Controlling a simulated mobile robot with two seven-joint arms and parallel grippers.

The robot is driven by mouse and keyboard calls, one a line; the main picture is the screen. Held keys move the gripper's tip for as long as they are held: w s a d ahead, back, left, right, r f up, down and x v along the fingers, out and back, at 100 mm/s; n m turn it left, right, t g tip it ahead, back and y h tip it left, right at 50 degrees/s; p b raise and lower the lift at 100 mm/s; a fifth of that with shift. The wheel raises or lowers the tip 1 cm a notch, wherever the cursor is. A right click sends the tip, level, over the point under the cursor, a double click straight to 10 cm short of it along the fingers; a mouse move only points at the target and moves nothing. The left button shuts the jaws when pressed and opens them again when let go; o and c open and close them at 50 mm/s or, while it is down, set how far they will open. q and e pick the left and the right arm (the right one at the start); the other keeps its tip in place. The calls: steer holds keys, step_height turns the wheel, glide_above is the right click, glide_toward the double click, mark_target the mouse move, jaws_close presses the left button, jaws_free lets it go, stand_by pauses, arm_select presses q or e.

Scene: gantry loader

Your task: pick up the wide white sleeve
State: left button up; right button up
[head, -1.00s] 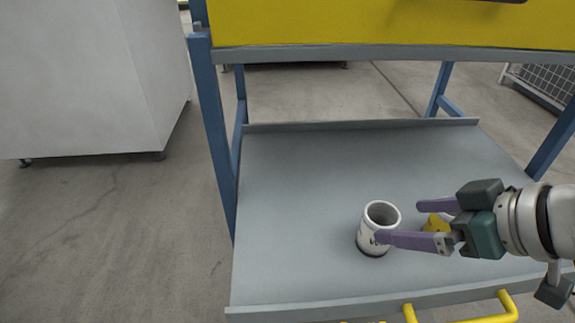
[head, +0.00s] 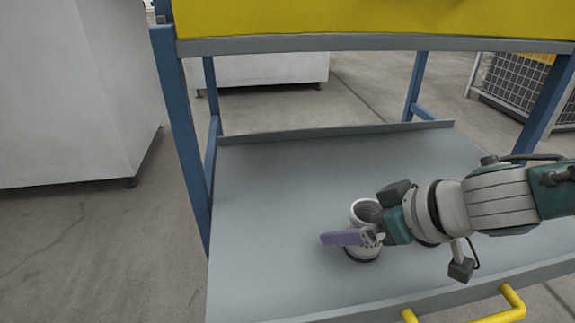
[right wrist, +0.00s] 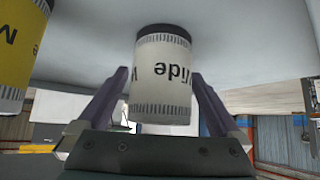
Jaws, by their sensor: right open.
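The wide white sleeve (head: 362,250) stands upright on the grey lower shelf (head: 270,190) in the head view, partly hidden by my right gripper. In the right wrist view the sleeve (right wrist: 163,85) shows the printed word "Wide", upside down, between the two purple fingers. My right gripper (head: 350,236) is open, with a finger on each side of the sleeve; a gap shows at least on the right side. Its far finger is hidden in the head view. My left gripper is not in view.
A yellow sleeve (right wrist: 15,55) shows at the left edge of the right wrist view, close beside the white one. The yellow upper bin (head: 370,15) hangs above the shelf. Blue posts (head: 180,130) flank it. The shelf's left and back parts are clear.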

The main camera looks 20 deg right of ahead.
steer(key=shift+c, duration=0.2)
jaws_close()
stand_by(0.6)
